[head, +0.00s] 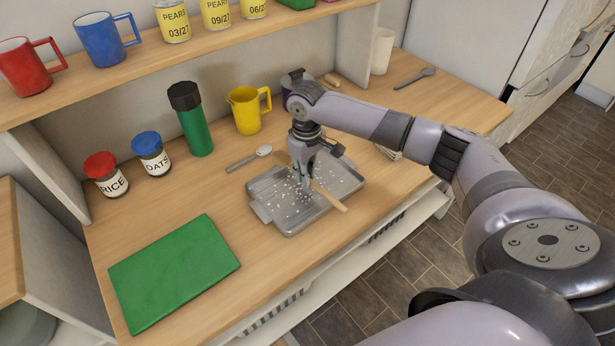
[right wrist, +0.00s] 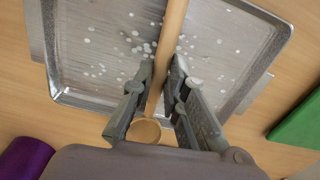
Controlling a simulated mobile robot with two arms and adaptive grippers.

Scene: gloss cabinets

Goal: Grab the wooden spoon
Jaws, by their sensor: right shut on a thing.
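The wooden spoon (head: 329,197) lies across a grey metal tray (head: 287,222) scattered with small white bits. Its handle crosses the tray's near right rim. In the right wrist view the spoon's handle (right wrist: 172,38) runs up between the fingers, and its round end (right wrist: 144,130) shows below them. My right gripper (head: 306,183) is over the tray, pointing down, shut on the wooden spoon; it also shows in the right wrist view (right wrist: 161,88). My left gripper is not in view.
A metal spoon (head: 248,159) lies behind the tray. A yellow jug (head: 247,112), a green bottle (head: 193,127) and jars of rice (head: 106,175) and oats (head: 151,154) stand at the back. A green board (head: 174,269) lies at left. A shelf (head: 190,52) overhangs the back.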

